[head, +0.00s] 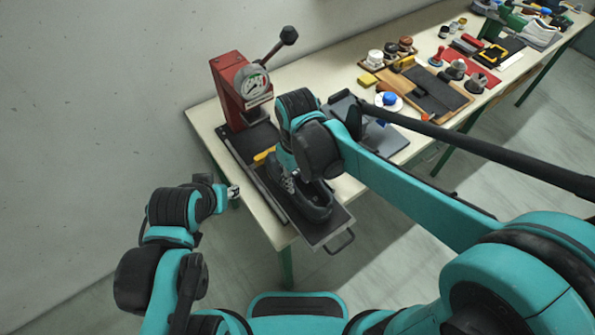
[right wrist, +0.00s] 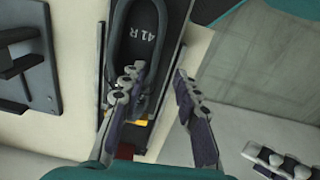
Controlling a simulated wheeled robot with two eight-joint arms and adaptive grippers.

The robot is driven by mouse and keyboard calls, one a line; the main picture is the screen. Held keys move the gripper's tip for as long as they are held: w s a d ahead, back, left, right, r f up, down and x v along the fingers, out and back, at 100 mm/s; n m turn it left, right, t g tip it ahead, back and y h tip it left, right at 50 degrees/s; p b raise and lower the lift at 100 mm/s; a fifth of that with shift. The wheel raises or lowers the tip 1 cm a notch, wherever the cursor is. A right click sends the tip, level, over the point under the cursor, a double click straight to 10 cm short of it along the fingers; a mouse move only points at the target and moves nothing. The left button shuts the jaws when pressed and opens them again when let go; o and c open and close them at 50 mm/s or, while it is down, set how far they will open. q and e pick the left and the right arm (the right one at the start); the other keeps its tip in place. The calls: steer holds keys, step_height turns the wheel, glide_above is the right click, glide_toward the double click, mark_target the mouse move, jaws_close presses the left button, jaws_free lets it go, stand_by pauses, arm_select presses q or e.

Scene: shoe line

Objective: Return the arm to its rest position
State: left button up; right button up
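My right gripper (right wrist: 157,84) is open, its two fingers spread above the shoe in the right wrist view. In the head view my right wrist hides most of it. The black shoe (head: 312,203) rests on the dark tray (head: 322,234) at the table's near end. I see nothing held between the right fingers. My left gripper (head: 232,191) is beside the table's left edge, apart from the shoe. It also shows in the right wrist view (right wrist: 275,160), but its opening is unclear.
A red press (head: 229,88) with a gauge and lever stands behind the tray. A grey stand (head: 385,133) is to the right, partly behind my right arm. Brushes, tins and a wooden tray (head: 440,116) fill the table (head: 205,117) farther right. The floor at left is clear.

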steer(key=s+d+f+m+t+b, duration=0.1)
steer(key=s+d+m+t+b, duration=0.1)
steer(key=d, duration=0.7)
steer(key=s+d+f+m+t+b, duration=0.1)
steer(key=s+d+m+t+b, duration=0.2)
steer(key=d, duration=0.6)
steer(key=m+t, duration=0.2)
steer(key=shift+s+m+b, duration=0.15)
steer(key=shift+m+b, duration=0.25)
steer(key=shift+f, duration=0.1)
